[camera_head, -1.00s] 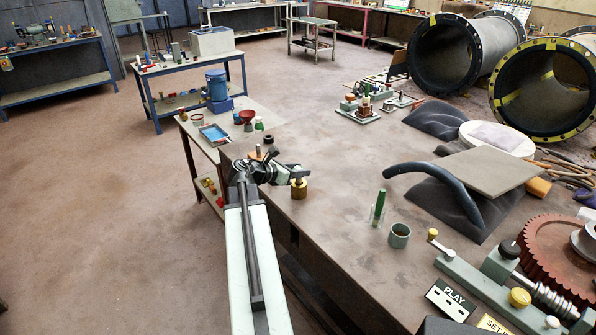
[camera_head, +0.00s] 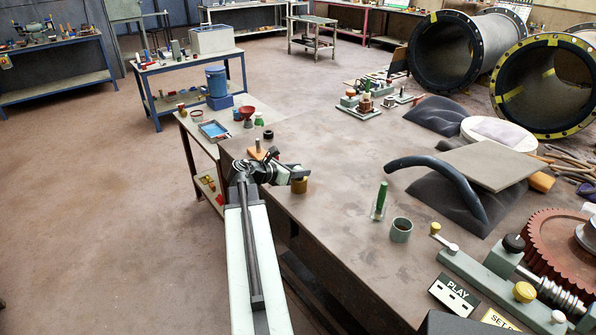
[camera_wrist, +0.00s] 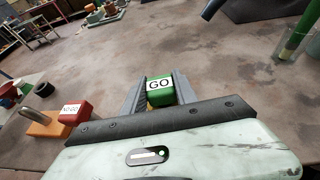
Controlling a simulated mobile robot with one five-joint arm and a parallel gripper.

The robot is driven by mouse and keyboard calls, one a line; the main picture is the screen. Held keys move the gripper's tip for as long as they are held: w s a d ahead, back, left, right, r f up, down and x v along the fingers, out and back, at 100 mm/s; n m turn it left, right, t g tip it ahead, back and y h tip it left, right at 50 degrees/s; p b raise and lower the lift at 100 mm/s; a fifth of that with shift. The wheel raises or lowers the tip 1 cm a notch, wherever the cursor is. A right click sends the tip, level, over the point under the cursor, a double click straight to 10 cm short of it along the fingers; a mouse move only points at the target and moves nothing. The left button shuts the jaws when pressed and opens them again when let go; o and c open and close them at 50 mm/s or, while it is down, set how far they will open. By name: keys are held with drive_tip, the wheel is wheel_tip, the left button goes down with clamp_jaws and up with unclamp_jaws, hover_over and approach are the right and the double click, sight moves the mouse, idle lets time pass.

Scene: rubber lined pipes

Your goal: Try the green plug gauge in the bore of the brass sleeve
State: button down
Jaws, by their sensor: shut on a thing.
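My gripper (camera_wrist: 158,92) is shut on the green plug gauge (camera_wrist: 159,85), a green block with a white GO label, seen in the wrist view. The brass sleeve (camera_head: 300,187) stands on the bench in the head view, just below my gripper (camera_head: 299,174). A small brass-coloured patch shows under the gauge in the wrist view. The lower end of the gauge and the bore are hidden, so I cannot tell whether the gauge is in the bore or above it.
A red NO GO gauge (camera_wrist: 73,111) and an orange block with a steel pin (camera_wrist: 44,122) are left of my gripper. A green rod in a clear holder (camera_head: 380,201) and a grey-green cup (camera_head: 401,230) stand to the right. The bench between is clear.

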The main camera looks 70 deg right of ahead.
drive_tip(key=shift+f+b, duration=0.3)
drive_tip(key=shift+f, duration=0.1)
drive_tip(key=c, duration=0.9)
unclamp_jaws()
drive_tip(key=shift+r, duration=0.1)
drive_tip(key=p+v, duration=0.3)
drive_tip(key=v, duration=0.4)
drive_tip(key=shift+w+a+r, duration=0.1)
drive_tip(key=shift+w+a, duration=0.1)
drive_tip(key=shift+a, duration=0.15)
